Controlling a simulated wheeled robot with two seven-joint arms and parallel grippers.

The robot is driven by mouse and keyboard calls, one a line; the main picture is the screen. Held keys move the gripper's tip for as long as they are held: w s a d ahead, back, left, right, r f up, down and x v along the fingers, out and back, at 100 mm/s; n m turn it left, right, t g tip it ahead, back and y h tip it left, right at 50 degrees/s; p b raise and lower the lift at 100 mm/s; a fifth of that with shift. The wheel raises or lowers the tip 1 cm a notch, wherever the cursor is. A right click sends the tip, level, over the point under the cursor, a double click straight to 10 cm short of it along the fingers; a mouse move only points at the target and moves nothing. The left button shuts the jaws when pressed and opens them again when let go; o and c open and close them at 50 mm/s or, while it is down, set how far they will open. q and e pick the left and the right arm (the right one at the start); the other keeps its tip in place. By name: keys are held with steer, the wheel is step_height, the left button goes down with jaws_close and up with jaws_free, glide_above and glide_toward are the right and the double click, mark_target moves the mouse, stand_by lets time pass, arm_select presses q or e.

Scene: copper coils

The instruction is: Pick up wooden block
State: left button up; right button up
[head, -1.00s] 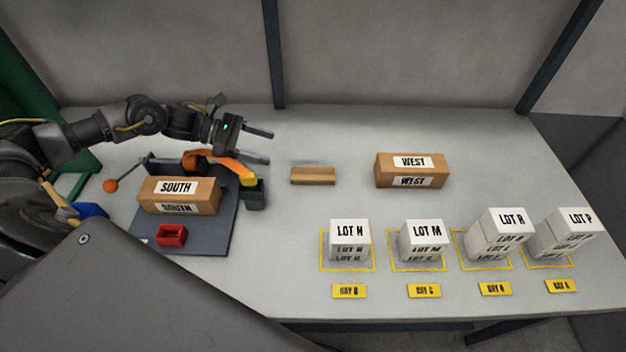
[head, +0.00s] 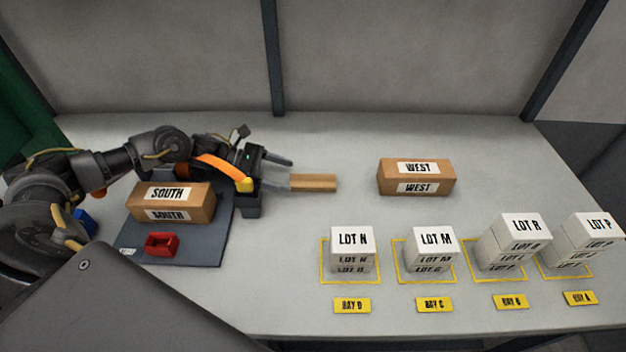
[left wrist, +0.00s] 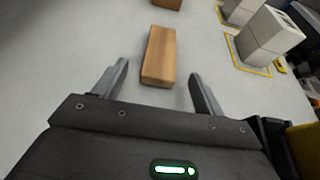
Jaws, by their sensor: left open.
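The wooden block (head: 313,182) is a small plain brown bar lying flat on the table, left of the WEST box. My left gripper (head: 283,173) is open at the block's left end, its fingers pointing right. In the left wrist view the wooden block (left wrist: 159,56) lies ahead, between the lines of the two open fingers (left wrist: 158,82). Its near end is about level with the fingertips, and nothing is gripped. My right gripper is not in view.
A WEST box (head: 415,178) stands right of the block. Several LOT stacks, such as LOT M (head: 435,243), stand in yellow squares at the front right. A SOUTH box (head: 172,202) and a red part (head: 161,245) are on a dark board (head: 207,247) at left.

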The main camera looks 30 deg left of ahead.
mark_target(306, 180)
arm_select(q)
steer(key=shift+w+d+f, duration=0.1)
steer(key=shift+w+d, duration=0.05)
steer(key=shift+d, duration=0.3)
steer(key=p+x, duration=0.2)
steer(key=x, duration=0.2)
steer(key=shift+w+d+p, duration=0.15)
steer(key=shift+d+p, duration=0.1)
steer(key=shift+p, duration=0.1)
steer(key=shift+w+d+f, duration=0.1)
steer(key=shift+d, duration=0.15)
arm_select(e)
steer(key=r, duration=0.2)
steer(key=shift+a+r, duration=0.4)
arm_select(q)
steer(key=c, duration=1.1)
